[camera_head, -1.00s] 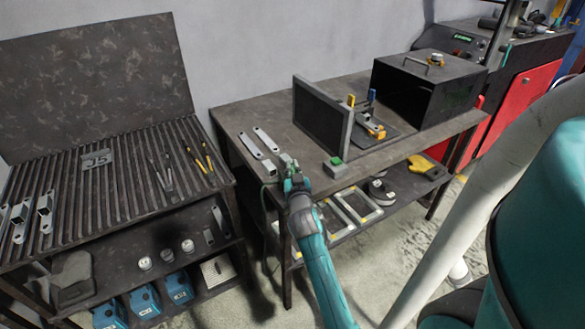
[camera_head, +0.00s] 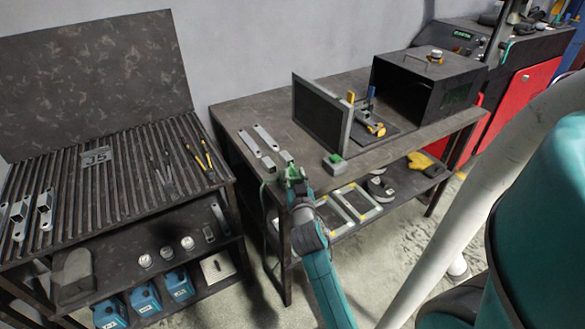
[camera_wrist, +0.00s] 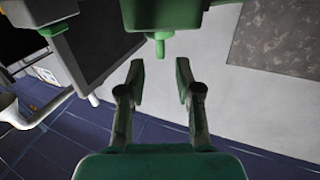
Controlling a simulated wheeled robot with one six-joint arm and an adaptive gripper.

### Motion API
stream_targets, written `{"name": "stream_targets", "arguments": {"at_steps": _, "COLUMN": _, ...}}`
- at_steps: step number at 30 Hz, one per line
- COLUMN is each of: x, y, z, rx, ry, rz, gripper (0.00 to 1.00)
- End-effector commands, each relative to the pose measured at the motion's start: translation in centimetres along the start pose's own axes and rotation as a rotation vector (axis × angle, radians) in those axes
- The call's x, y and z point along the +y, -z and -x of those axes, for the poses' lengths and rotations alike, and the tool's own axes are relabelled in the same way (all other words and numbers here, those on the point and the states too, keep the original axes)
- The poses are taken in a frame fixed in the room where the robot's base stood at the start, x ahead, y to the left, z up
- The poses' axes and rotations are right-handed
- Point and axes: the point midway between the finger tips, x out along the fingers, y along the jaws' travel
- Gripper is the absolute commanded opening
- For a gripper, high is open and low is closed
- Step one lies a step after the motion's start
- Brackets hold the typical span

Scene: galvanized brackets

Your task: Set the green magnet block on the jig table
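The green magnet block (camera_wrist: 165,15), with a small round green knob, is at the top middle of the wrist view and cut off by the frame edge. It lies just beyond my fingertips. My gripper (camera_wrist: 160,75) is open, with nothing between its fingers. In the head view my gripper (camera_head: 292,174) is at the front left edge of the jig table (camera_head: 245,110), and it hides most of what is at its tip. A grey block with a green knob (camera_head: 335,162) stands farther right on the table; it also shows in the wrist view (camera_wrist: 40,8).
An upright dark plate (camera_head: 322,115) stands mid-table, beside a clamp fixture (camera_head: 370,125). A dark open box (camera_head: 428,85) stands at the table's right end. Flat brackets (camera_head: 265,138) lie at the left, near a small grey block (camera_head: 286,156). A slatted bench (camera_head: 110,185) stands left.

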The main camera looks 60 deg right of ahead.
Motion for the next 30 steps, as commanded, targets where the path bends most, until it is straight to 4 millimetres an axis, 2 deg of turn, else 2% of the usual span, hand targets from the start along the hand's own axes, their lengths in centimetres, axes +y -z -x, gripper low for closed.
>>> {"name": "stream_targets", "arguments": {"at_steps": 3, "x": -0.1, "y": -0.1, "z": 2.3, "rx": -0.001, "ry": 0.002, "rz": 0.001, "gripper": 0.34}}
{"name": "stream_targets", "arguments": {"at_steps": 9, "x": -0.1, "y": -0.1, "z": 5.2, "rx": -0.001, "ry": 0.001, "rz": 0.002, "gripper": 0.34}}
{"name": "stream_targets", "arguments": {"at_steps": 19, "x": -0.1, "y": -0.1, "z": 6.7, "rx": -0.001, "ry": 0.003, "rz": 0.001, "gripper": 0.34}}
{"name": "stream_targets", "arguments": {"at_steps": 22, "x": -0.9, "y": -0.8, "z": 7.7, "rx": -0.012, "ry": 0.03, "rz": 0.007, "gripper": 0.34}}
{"name": "stream_targets", "arguments": {"at_steps": 26, "x": -3.4, "y": -3.0, "z": 11.5, "rx": -0.047, "ry": 0.128, "rz": 0.022, "gripper": 0.34}}
{"name": "stream_targets", "arguments": {"at_steps": 30, "x": -6.3, "y": -5.6, "z": 17.8, "rx": -0.091, "ry": 0.275, "rz": 0.045, "gripper": 0.34}}
